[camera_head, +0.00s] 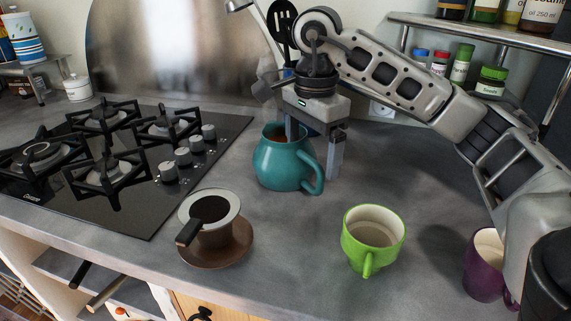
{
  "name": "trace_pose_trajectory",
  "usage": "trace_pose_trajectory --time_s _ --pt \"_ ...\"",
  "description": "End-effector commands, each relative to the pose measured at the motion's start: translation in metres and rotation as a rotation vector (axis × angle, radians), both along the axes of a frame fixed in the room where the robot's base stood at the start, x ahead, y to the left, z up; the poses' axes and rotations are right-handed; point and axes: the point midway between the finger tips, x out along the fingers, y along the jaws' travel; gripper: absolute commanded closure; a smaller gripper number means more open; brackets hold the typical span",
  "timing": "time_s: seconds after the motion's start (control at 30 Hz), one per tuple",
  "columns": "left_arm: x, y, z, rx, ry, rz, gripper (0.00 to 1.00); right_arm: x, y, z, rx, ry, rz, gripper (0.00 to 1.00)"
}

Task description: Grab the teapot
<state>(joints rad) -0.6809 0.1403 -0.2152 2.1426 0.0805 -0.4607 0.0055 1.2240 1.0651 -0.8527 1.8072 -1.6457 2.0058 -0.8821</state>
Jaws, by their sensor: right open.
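The teal teapot (279,165) stands upright on the grey counter, right of the cooktop, with its handle toward the lower right and dark liquid visible at its open top. My right gripper (313,157) is above it, pointing down, open. One finger reaches down at the teapot's opening and the other is outside it, just beyond the handle. The upper right wall and the top of the handle are between the fingers. I cannot tell whether either finger touches the teapot. My left gripper is not in view.
A green mug (372,241) and a purple mug (484,268) stand to the front right. A cup (213,233) sits on a brown saucer (236,251) at the front left. The black cooktop (130,205) is at left. A shelf (480,33) with jars is at back right.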

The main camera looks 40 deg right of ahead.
Motion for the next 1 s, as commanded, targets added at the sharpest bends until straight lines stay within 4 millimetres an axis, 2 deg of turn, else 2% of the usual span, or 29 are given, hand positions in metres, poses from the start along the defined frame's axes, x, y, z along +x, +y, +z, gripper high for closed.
trace_pose_trajectory --time_s 0.03,0.2,0.47,0.57,0.8,1.0 --pt "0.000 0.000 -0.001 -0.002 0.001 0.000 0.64 -0.002 -0.001 -0.011 -0.001 0.006 0.001 0.10" --pt "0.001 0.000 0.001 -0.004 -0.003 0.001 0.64 -0.001 -0.001 -0.030 -0.001 0.003 0.000 0.10" --pt "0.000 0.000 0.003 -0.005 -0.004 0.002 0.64 -0.001 -0.001 -0.034 -0.001 0.001 0.000 0.10" --pt "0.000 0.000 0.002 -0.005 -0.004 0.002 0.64 -0.001 -0.001 -0.034 -0.001 0.001 0.000 0.33" --pt "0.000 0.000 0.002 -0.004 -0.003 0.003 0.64 -0.001 -0.001 -0.034 -0.001 0.001 0.000 0.99" --pt "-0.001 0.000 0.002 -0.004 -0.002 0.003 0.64 0.001 -0.001 -0.030 0.001 -0.009 -0.001 1.00"
